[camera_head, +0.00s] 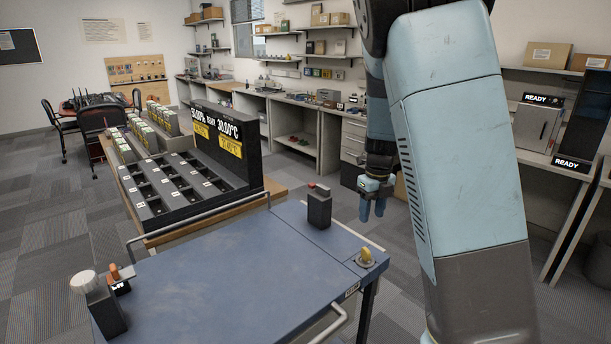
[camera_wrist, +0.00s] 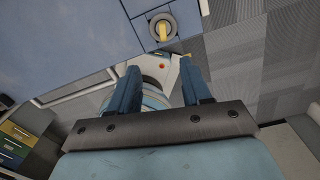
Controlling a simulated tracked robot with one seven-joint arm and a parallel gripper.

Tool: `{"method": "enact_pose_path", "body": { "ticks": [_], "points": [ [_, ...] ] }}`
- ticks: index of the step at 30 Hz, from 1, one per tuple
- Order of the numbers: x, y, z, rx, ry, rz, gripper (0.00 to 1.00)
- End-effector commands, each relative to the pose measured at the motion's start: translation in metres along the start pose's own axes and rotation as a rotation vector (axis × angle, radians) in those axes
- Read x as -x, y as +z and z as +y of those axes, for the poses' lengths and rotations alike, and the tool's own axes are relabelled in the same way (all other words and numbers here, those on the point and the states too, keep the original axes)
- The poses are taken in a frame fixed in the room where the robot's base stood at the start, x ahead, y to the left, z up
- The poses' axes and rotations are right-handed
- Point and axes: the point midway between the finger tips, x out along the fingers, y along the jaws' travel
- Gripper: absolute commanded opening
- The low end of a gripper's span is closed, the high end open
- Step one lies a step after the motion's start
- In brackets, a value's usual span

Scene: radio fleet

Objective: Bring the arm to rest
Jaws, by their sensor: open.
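My gripper (camera_head: 372,208) hangs at the end of my raised blue-grey arm, fingers pointing down, beyond the right far edge of the blue cart top (camera_head: 240,265). It holds nothing. In the wrist view my gripper (camera_wrist: 158,90) shows two blue fingers apart, with part of my own body between and beyond them. The yellow knob (camera_head: 366,256) on the cart corner also shows in the wrist view (camera_wrist: 163,28), ahead of the fingers and apart from them.
A black device with a red top (camera_head: 319,208) stands on the cart near my gripper. A device with a white knob (camera_head: 90,290) stands front left. Behind is a slotted rack (camera_head: 175,190) with a display (camera_head: 225,140). Shelving with READY signs (camera_head: 543,99) is at right. Carpet is clear at left.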

Motion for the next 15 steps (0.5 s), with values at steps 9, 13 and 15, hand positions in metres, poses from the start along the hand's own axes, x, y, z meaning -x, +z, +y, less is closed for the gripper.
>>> {"method": "enact_pose_path", "body": {
  "ticks": [9,13,15],
  "points": [
    [0.045,-0.042,0.019,0.522,0.066,-0.12,0.48],
    [0.066,-0.061,0.029,0.759,0.053,-0.176,0.48],
    [0.078,-0.072,0.034,0.886,0.035,-0.205,0.48]
  ]
}}
